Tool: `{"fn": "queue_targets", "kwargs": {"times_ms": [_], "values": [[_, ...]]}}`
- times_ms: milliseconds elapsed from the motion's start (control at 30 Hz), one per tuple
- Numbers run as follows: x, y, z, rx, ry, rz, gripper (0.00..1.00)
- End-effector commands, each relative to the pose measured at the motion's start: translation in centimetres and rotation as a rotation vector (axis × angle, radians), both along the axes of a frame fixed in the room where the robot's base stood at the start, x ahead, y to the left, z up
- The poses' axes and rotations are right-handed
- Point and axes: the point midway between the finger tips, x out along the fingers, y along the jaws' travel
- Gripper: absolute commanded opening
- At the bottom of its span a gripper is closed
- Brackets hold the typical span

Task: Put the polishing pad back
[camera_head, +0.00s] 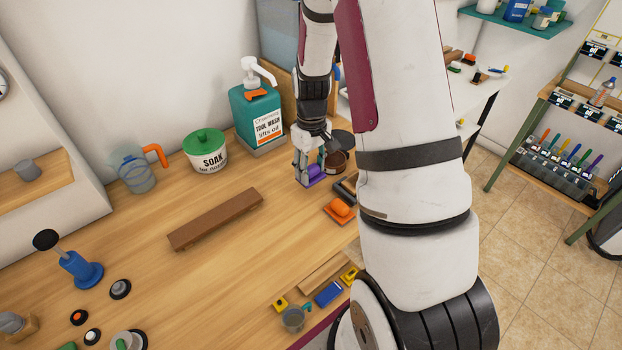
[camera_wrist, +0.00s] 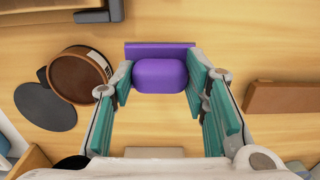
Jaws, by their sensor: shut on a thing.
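A purple pad (camera_wrist: 160,75), a rounded block on a flat purple base, is between the teal-lined fingers of my gripper (camera_wrist: 160,88) in the wrist view. My gripper is shut on it. In the head view my gripper (camera_head: 308,174) points down low over the wooden bench, and the purple pad (camera_head: 316,171) shows partly between the fingers. I cannot tell whether its base touches the bench. An orange pad (camera_head: 341,207) sits on the bench nearer the front edge.
A round brown tin (camera_wrist: 75,75) and a dark disc (camera_wrist: 45,107) are left of my gripper in the wrist view. A brown wooden bar (camera_head: 216,218), a green-lidded SOAK pot (camera_head: 206,150) and a teal pump bottle (camera_head: 256,115) stand around it. Bare bench lies between.

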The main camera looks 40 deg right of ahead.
Motion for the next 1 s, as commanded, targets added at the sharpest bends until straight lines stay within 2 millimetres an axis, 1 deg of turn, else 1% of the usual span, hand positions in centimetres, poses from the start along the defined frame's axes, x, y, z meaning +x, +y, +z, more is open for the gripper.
{"fn": "queue_targets", "kwargs": {"times_ms": [200,300,700,733,800,1000], "values": [[-0.1,0.0,-3.1,0.001,0.004,0.001,0.1],[-0.1,0.0,-3.9,0.001,0.002,0.001,0.1],[0.0,0.0,-4.3,0.0,0.001,0.0,0.1],[0.0,0.0,-4.3,0.0,0.0,0.0,0.46],[0.0,0.0,-4.3,0.0,0.0,0.0,0.61],[0.0,0.0,-4.3,0.0,0.001,0.0,0.61]]}}
